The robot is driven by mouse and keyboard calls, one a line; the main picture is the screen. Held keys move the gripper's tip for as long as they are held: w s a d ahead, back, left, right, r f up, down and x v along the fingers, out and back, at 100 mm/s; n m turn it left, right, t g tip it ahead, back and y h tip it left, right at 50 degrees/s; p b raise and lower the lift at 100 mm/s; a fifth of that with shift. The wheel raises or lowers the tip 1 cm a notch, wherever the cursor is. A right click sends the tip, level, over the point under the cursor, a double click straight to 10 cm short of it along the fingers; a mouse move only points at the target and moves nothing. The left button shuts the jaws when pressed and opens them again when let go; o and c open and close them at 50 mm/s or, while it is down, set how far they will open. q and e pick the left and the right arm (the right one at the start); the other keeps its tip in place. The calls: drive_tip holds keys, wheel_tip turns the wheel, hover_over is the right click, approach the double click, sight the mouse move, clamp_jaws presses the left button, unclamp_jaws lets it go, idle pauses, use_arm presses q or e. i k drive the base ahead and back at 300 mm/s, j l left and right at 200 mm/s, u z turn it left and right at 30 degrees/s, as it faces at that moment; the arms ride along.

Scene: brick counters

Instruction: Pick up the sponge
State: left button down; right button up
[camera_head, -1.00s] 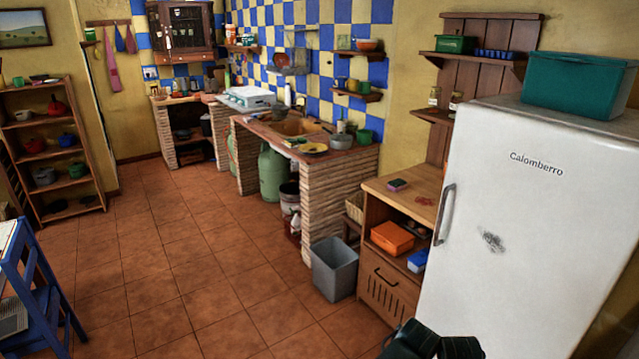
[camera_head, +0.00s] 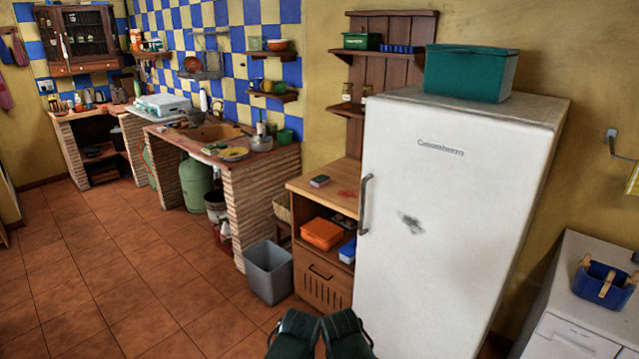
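A small block with a pinkish top and dark sides (camera_head: 320,181) lies on the wooden cabinet's top (camera_head: 345,172), left of the fridge. It looks like a sponge, but it is too small to be sure. Another small flat item (camera_head: 213,149) lies by the sink and may also be a sponge. Two dark green parts of my own arms show at the bottom middle edge, well short of the cabinet. No gripper fingers can be made out.
A white fridge (camera_head: 440,220) stands right of the cabinet with a green box (camera_head: 470,72) on top. A grey bin (camera_head: 268,272) stands on the floor left of the cabinet. An orange box (camera_head: 321,233) sits on its shelf. The tiled floor at left is clear.

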sight(318, 182)
drive_tip(key=z, duration=0.25)
drive_tip(key=i+j+z, duration=0.2)
drive_tip(key=z, duration=0.15)
drive_tip(key=i+j+z, duration=0.35)
drive_tip(key=i+j, duration=0.15)
drive_tip(key=j, duration=0.15)
drive_tip(key=i+j+z, duration=0.15)
drive_tip(key=j, duration=0.2)
drive_tip(key=i+j, duration=0.2)
drive_tip(key=i+j+z, duration=0.15)
drive_tip(key=j, duration=0.3)
drive_tip(key=i+j, duration=0.15)
drive_tip(key=j, duration=0.2)
drive_tip(key=z, duration=0.05)
